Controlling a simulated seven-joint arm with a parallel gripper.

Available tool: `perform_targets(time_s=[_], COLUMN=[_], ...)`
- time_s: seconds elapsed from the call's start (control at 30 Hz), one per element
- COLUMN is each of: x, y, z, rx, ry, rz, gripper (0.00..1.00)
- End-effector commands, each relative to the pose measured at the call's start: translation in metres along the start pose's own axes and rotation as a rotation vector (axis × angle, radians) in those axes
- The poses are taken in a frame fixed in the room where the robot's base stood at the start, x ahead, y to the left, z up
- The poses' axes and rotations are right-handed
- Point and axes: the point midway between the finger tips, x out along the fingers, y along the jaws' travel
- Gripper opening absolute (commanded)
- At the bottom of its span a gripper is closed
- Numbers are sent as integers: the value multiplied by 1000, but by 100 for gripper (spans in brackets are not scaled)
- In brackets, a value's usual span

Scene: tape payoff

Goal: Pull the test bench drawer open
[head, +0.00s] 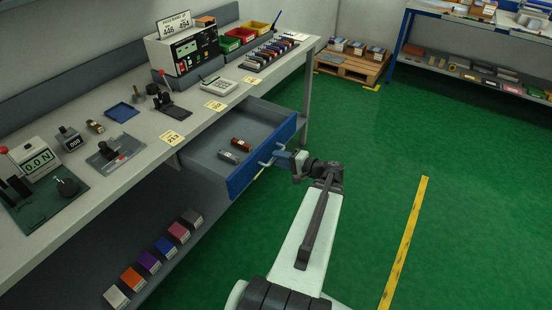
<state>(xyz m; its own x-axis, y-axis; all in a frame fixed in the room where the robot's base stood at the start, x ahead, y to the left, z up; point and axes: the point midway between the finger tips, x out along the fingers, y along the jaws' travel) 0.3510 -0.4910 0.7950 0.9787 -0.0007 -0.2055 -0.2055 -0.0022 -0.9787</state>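The test bench (136,152) runs along the left with a grey top. Its drawer (262,112) stands pulled out from under the bench top. The drawer has a blue front (247,171) and a grey inside holding a brown item (241,142) and a grey item (229,156). A light bar handle (271,156) is on the blue front. My gripper (276,159) is at the handle, reaching it from the right. The fingers are small and partly merge with the handle, so I cannot tell whether they are closed around it.
Instruments and tools stand on the bench top, including a display unit (182,47) and a calculator-like device (219,87). Coloured boxes (165,246) line the lower shelf. Green floor (375,150) right of the drawer is open, with a yellow line (405,240). A pallet (352,65) stands at the back.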

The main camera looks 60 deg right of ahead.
Motion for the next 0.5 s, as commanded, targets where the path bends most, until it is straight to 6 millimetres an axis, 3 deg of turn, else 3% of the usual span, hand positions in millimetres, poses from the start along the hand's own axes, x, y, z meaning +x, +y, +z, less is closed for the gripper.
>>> perform_targets(time_s=[0.5], x=[-75], y=[0], z=[0], rx=[0], ry=[1], rz=[0], gripper=[33])
